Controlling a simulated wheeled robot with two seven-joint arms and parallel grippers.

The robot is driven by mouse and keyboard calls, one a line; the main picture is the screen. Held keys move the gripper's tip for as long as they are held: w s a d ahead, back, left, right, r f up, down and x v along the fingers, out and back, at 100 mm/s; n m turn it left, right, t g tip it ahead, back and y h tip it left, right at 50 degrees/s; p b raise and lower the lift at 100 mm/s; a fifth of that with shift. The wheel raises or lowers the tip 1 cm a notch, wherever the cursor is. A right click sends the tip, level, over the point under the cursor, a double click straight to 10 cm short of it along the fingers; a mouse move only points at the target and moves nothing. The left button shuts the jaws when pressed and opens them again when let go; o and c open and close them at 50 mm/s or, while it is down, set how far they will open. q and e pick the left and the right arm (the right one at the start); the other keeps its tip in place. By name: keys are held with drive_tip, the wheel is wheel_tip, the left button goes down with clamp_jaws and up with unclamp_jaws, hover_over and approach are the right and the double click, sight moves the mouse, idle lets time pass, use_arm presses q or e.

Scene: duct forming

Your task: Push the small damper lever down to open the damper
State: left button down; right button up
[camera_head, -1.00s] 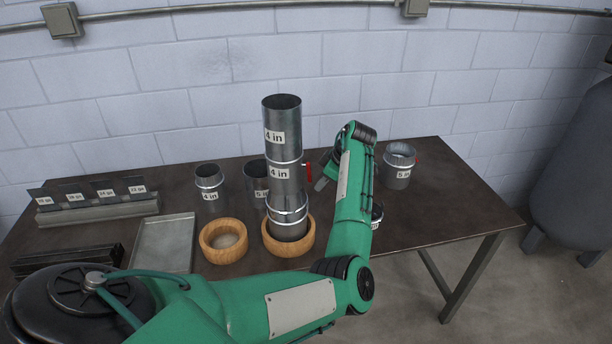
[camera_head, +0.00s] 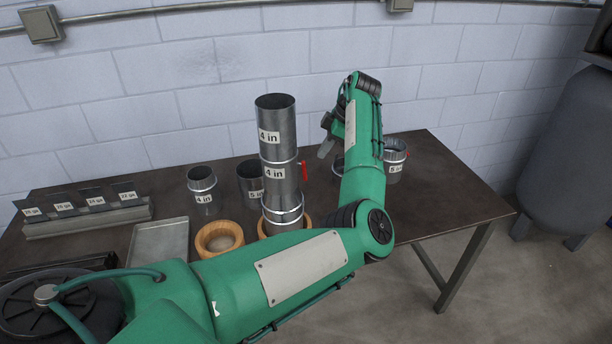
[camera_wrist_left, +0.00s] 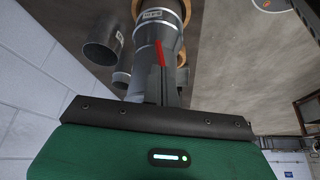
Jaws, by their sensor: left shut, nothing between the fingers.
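The small red damper lever (camera_head: 304,171) sticks out of the right side of a stacked grey duct (camera_head: 279,190) with "4 in" labels. In the left wrist view the lever (camera_wrist_left: 160,53) shows just beyond my fingertips, in front of the duct (camera_wrist_left: 158,30). My left gripper (camera_head: 324,151) is shut and empty. In the head view it sits to the right of the lever and a little higher. The narrow fingers (camera_wrist_left: 162,75) overlap the lever's lower part in the wrist view; I cannot tell whether they touch it. My right gripper is in neither view.
The duct stands in a wooden ring on the dark table (camera_head: 455,195). A second wooden ring (camera_head: 219,238), short duct pieces (camera_head: 203,190) and a metal tray (camera_head: 160,243) are to the left. A 5 in piece (camera_head: 394,158) stands behind my arm. The table's right end is clear.

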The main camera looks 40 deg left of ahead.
use_arm(q)
drive_tip(key=b+x, duration=0.4)
drive_tip(key=x, duration=0.3)
drive_tip(key=shift+s+a, duration=0.25)
drive_tip(key=shift+a, duration=0.05)
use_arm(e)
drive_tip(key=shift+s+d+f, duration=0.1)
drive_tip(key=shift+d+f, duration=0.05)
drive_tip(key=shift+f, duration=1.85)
use_arm(q)
drive_tip(key=d, duration=0.1)
drive_tip(key=w+d+r, duration=0.1)
drive_tip(key=shift+w+d+p, duration=0.3)
drive_tip(key=shift+p, duration=0.05)
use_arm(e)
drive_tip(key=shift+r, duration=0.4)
